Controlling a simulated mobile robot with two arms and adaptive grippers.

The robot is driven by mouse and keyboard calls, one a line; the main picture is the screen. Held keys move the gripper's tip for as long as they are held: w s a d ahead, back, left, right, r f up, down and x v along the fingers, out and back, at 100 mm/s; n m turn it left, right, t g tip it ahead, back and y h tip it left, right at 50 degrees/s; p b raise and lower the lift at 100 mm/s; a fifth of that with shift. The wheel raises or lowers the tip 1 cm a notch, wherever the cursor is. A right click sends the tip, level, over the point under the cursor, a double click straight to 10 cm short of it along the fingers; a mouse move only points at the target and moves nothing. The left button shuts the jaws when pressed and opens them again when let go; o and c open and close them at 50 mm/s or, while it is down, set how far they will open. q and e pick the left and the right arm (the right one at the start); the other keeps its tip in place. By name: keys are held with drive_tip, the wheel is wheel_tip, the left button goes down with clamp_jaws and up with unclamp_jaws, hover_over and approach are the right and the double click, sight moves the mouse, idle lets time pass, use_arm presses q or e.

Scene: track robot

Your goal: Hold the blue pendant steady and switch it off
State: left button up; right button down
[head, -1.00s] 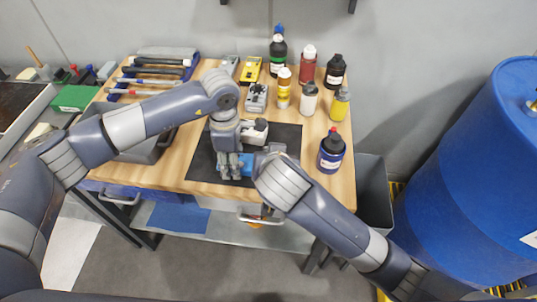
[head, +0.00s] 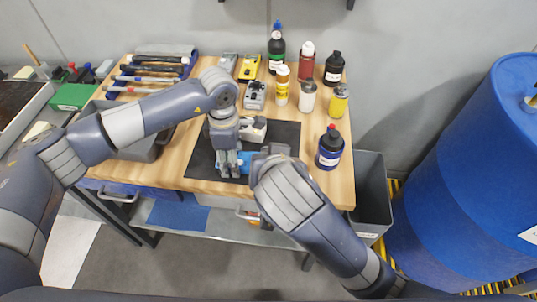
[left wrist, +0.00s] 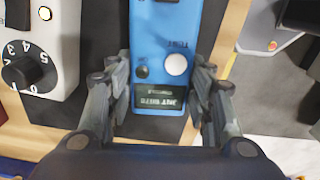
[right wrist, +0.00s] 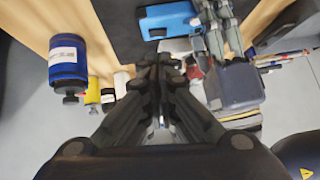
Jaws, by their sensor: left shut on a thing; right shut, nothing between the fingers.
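The blue pendant (left wrist: 164,40) lies on the dark mat between the fingers of my left gripper (left wrist: 158,80). In the left wrist view it shows a white round button, a small dark knob and a dark label; its far end is cut off. My left gripper is shut on the pendant's sides, and in the head view it points down at the mat (head: 205,168). The pendant also shows in the right wrist view (right wrist: 166,20). My right gripper (right wrist: 160,62) is shut and empty, apart from the pendant. In the head view my right forearm hides most of it.
A grey box with a numbered dial (left wrist: 35,50) is beside the pendant. A blue bottle with a red cap (head: 329,150) stands right of the mat. Several bottles, small devices and a tool rack (head: 150,70) fill the back. A blue barrel (head: 465,170) stands at right.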

sight(245, 163)
drive_tip(key=shift+a+r, duration=0.2)
drive_tip(key=shift+a, duration=0.2)
drive_tip(key=shift+w+f, duration=0.1)
drive_tip(key=shift+w, duration=0.05)
drive_tip(key=x, duration=0.9)
drive_tip(key=shift+w+f, duration=0.25)
drive_tip(key=shift+f, duration=0.05)
drive_tip(key=shift+a, duration=0.1)
drive_tip(key=shift+a+f, duration=0.15)
drive_tip(key=shift+f, duration=0.15)
drive_tip(key=shift+d, duration=0.85)
